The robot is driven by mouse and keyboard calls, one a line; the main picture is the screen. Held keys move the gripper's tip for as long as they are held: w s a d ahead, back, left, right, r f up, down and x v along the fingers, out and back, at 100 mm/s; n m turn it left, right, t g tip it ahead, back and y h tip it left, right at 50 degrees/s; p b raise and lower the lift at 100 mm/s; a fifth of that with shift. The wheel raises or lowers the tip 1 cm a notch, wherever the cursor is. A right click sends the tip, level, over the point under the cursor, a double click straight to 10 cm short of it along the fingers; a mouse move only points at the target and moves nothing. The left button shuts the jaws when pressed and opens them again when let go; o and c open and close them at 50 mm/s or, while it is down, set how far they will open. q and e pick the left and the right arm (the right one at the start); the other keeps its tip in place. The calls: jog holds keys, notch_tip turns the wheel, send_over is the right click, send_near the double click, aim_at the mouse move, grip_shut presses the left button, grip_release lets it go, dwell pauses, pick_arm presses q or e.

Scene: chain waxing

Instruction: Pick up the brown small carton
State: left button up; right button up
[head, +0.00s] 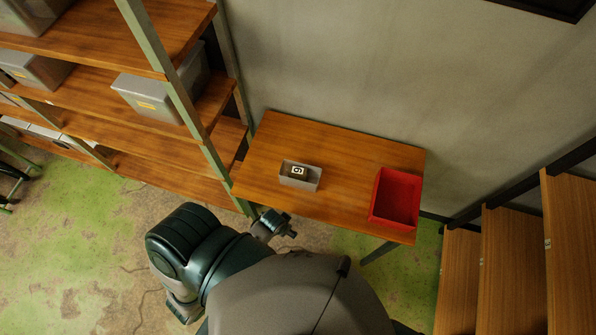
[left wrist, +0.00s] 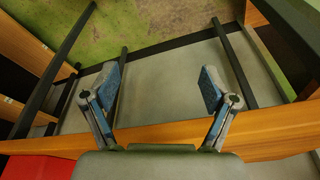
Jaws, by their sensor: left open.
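A small carton (head: 297,171) with a black-and-white marker on top sits inside an open grey box (head: 301,184) on the wooden table. Little of its sides shows, so its brown colour is hard to make out. My left gripper (head: 286,229) is in front of the table's near edge, below the grey box in the head view, and apart from it. In the left wrist view my left gripper (left wrist: 158,86) has its two fingers spread wide with nothing between them. The carton is not seen in that view. My right gripper is not in view.
A red bin (head: 379,216) stands at the table's right end; part of it shows in the left wrist view (left wrist: 38,168). The wooden table (head: 340,150) is otherwise clear. Shelves with grey bins (head: 150,100) stand left, wooden steps (head: 500,255) right, and a wall behind.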

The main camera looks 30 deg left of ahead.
pick_arm(q)
jog(key=w+d+r+n+p, duration=0.1)
jog(key=w+r, duration=0.2)
jog(key=r, duration=0.6)
jog(key=w+d+r+p, duration=0.1)
jog(key=w+r, duration=0.3)
jog(key=r, duration=0.5)
jog(key=w+a+r+n+g, duration=0.35)
jog(key=w+a+r, duration=0.35)
jog(key=w+r, duration=0.4)
jog(key=n, duration=0.1)
send_over(297, 170)
notch_tip(297, 170, down, 7)
jog(key=shift+t, duration=0.45)
jog(key=f, duration=0.6)
jog(key=shift+w+d, duration=0.3)
jog(key=shift+d, duration=0.1)
jog(key=f, duration=0.4)
jog(key=shift+s+a+f+p, duration=0.25)
jog(key=shift+s+a+p, duration=0.05)
jog(key=shift+a+p, duration=0.1)
jog(key=shift+f, duration=0.3)
jog(key=shift+d+f, duration=0.15)
jog(key=shift+d, duration=0.1)
jog(key=c, duration=0.8)
jog(key=shift+c, duration=0.6)
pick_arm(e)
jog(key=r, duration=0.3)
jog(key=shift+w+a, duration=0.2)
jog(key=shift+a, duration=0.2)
